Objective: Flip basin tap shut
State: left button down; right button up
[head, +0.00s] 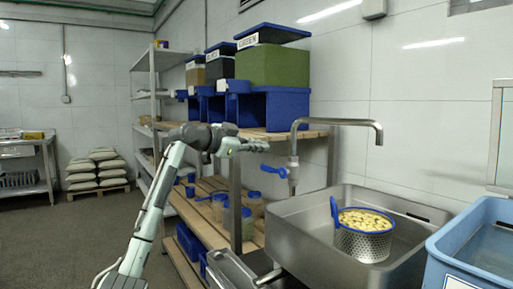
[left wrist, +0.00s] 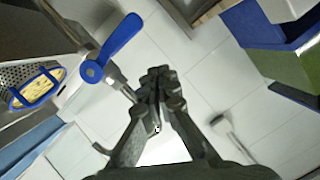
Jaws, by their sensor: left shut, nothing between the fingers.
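The basin tap is a steel pipe (head: 340,122) rising at the left rim of the steel basin (head: 300,212), with its spout bent to the right. Its blue lever (head: 272,170) points left from the tap body. In the left wrist view the blue lever (left wrist: 122,38) shows large at the upper left, apart from the fingers. My left gripper (head: 262,146) is shut and empty, a little above and left of the lever. In the left wrist view its fingertips (left wrist: 158,82) are together. My right gripper is in neither view. I cannot tell whether water runs; no stream shows.
A perforated basket (head: 362,245) with yellowish pieces and a blue handle stands in the basin. A blue crate (head: 470,235) is at the right. Blue bins (head: 270,105) stand on a wooden shelf behind the arm. Jars (head: 220,205) sit on a lower shelf.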

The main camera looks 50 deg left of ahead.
pick_arm(q)
jog(key=b+v, duration=0.3)
jog(key=v, duration=0.7)
jog(key=shift+a+r, duration=0.25)
jog(key=shift+a, duration=0.3)
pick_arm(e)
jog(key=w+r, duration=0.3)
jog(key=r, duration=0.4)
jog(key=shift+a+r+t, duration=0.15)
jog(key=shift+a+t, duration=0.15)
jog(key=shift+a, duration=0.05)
